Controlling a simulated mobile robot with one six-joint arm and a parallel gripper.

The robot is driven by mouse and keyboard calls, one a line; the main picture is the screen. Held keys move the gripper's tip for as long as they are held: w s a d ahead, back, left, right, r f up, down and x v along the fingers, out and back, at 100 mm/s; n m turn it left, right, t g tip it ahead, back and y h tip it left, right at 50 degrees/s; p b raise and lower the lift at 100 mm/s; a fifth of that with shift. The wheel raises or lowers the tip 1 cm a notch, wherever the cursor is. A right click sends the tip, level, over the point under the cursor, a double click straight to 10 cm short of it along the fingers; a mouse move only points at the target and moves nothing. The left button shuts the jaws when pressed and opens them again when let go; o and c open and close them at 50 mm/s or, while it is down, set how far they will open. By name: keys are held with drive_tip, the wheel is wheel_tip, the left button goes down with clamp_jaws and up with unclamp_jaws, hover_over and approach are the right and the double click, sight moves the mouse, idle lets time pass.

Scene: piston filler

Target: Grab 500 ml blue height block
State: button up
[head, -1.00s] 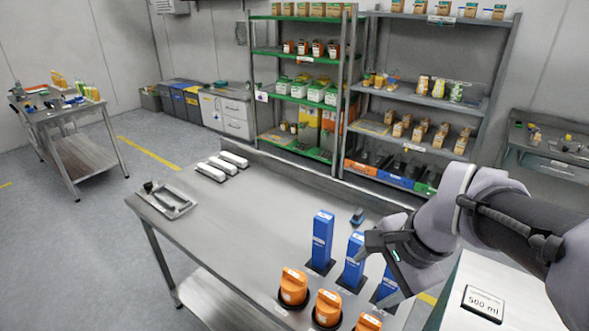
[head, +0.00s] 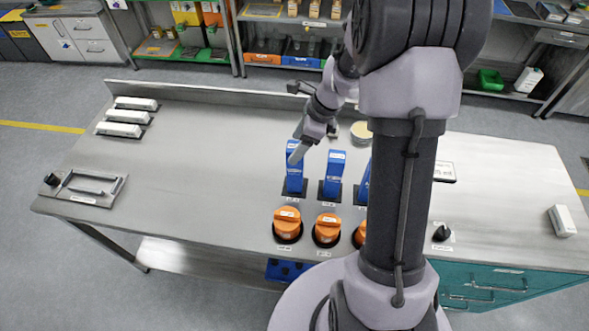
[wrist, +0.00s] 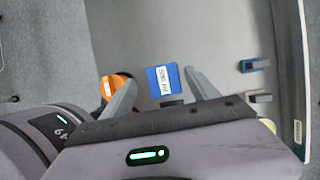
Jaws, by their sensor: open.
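Three blue height blocks stand upright in a row on the steel table: the left one (head: 294,180), the middle one (head: 333,172) and the right one (head: 363,186), which is partly hidden by my arm. Their labels are too small to read in the head view. My gripper (head: 299,150) is at the top of the left block, with its jaws open. In the wrist view, a blue block (wrist: 160,84) with a white label on top shows between the two spread fingers of my gripper (wrist: 160,78). I cannot tell whether either finger touches it.
Orange round knobs (head: 288,225) stand in a row in front of the blocks, close by. A low upright lip runs along the table's back edge. White blocks (head: 124,117) and a tray with a handle (head: 88,187) are at the left. The table's middle left is clear.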

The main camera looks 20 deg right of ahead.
sight(295, 169)
drive_tip(key=x, duration=0.2)
drive_tip(key=b+x, duration=0.1)
drive_tip(key=x, duration=0.2)
drive_tip(key=shift+w+d+f+b, duration=0.15)
drive_tip(key=shift+w+f+b, duration=0.15)
drive_tip(key=shift+s+r, duration=0.1)
drive_tip(key=shift+r, duration=0.05)
drive_tip(key=shift+c, duration=1.3)
clamp_jaws()
